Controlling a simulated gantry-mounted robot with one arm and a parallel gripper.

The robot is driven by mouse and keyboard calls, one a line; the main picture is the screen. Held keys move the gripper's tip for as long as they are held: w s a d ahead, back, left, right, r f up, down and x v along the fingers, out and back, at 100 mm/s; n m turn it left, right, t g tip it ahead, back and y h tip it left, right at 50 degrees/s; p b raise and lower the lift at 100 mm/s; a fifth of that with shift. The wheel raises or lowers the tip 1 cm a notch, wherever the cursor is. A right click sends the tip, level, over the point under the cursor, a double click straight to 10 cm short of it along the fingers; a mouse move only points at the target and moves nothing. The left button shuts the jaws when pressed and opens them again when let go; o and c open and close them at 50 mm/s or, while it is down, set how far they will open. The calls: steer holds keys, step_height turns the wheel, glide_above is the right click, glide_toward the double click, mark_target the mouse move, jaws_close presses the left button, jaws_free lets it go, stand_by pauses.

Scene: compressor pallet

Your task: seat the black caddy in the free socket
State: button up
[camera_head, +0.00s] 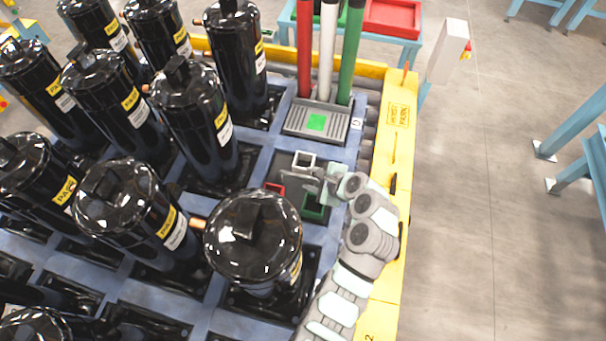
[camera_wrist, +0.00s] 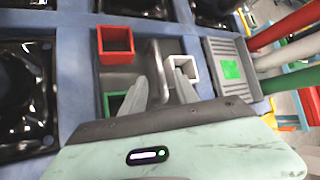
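The black caddy (camera_wrist: 122,80) is a dark grey-black tray with a red square holder (camera_wrist: 115,44), a white one (camera_wrist: 183,68) and a green one (camera_wrist: 115,102). In the head view its white holder (camera_head: 303,161), red holder (camera_head: 275,189) and green holder (camera_head: 313,207) show in a pallet bay on the right side. I cannot tell whether it rests fully down there. My gripper (camera_wrist: 166,78) is over the caddy's middle, between the holders, its fingers apart. It also shows in the head view (camera_head: 318,178). A grey part of the caddy shows between the fingers; I cannot tell if they touch it.
A grey caddy (camera_head: 299,130) with red, white and green poles fills the bay behind. Several black compressors stand left on the blue pallet (camera_head: 258,166); one stands close in front (camera_head: 252,235). A yellow rail (camera_head: 401,130) runs along the right. The floor beyond is open.

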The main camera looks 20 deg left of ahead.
steer(key=v, duration=0.4)
steer(key=shift+d, duration=0.1)
stand_by(0.5)
